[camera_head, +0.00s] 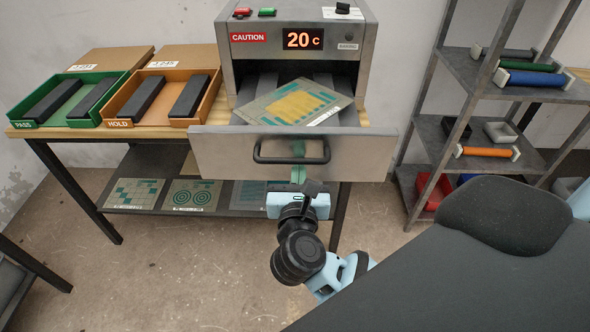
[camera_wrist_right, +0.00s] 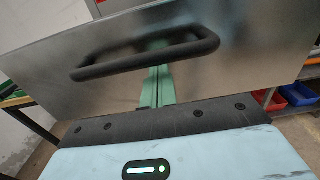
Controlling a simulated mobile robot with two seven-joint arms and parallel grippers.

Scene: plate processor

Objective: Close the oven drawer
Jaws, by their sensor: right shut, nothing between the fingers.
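The oven (camera_head: 298,65) stands on the wooden bench, its display reading 20 C. Its metal drawer (camera_head: 215,155) is pulled out toward me, with a green-and-yellow patterned plate (camera_head: 295,102) lying in it. The drawer front carries a black bar handle (camera_head: 258,153). The handle also spans the right wrist view (camera_wrist_right: 110,66). My right gripper (camera_head: 298,174) is in front of the drawer front, around the handle's lower edge. Its green fingers (camera_wrist_right: 155,88) are together and empty, pointing at the drawer front, which reflects them. I cannot tell whether they touch it. My left gripper is out of view.
A green PASS tray (camera_head: 18,118) and an orange HOLD tray (camera_head: 145,121) sit left of the oven. Patterned plates (camera_head: 190,195) lie on the lower shelf. A metal rack (camera_head: 430,130) with rollers and bins stands at the right. The floor before the bench is clear.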

